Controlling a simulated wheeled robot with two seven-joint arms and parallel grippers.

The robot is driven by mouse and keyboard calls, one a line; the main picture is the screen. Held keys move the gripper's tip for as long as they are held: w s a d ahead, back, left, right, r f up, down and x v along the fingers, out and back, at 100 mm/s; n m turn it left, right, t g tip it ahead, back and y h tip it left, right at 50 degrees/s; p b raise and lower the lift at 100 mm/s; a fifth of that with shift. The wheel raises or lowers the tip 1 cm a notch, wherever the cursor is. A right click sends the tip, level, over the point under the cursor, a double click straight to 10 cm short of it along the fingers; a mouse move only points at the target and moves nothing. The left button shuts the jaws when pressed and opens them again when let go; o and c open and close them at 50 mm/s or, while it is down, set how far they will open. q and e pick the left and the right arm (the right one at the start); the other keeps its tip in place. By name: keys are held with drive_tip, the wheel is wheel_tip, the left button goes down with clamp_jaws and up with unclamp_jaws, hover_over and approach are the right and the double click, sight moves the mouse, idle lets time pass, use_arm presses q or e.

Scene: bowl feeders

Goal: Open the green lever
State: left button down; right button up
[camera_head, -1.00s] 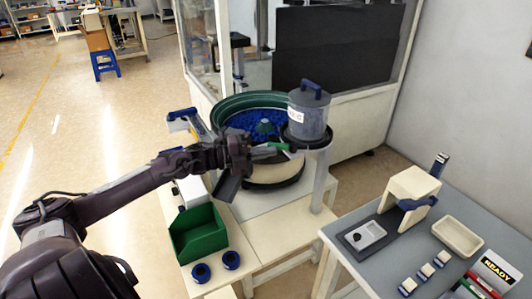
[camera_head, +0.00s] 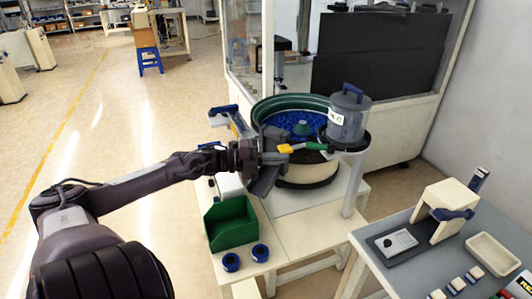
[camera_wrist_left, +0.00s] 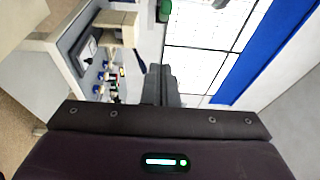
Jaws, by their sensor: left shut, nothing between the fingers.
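The green lever (camera_head: 310,146) sticks out to the left below the clear hopper (camera_head: 348,118) in the head view. A yellow piece (camera_head: 285,149) shows at its left end. My left gripper (camera_head: 284,158) is at the lever's left end, close to the yellow piece; I cannot tell whether they touch. Its fingers are shut and empty in the left wrist view (camera_wrist_left: 160,85). A small green piece (camera_wrist_left: 164,10) shows at the top of that view; I cannot tell if it is the lever. My right gripper is not in view.
The bowl feeder (camera_head: 300,108) with blue parts stands behind my left gripper. A green bin (camera_head: 231,223) and two blue rings (camera_head: 231,262) are on the white table in front. A grey table (camera_head: 395,268) with a cream fixture (camera_head: 447,200) stands at the right.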

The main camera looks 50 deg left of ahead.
use_arm(q)
drive_tip(key=v, duration=0.3)
drive_tip(key=shift+s+a+r, duration=0.1)
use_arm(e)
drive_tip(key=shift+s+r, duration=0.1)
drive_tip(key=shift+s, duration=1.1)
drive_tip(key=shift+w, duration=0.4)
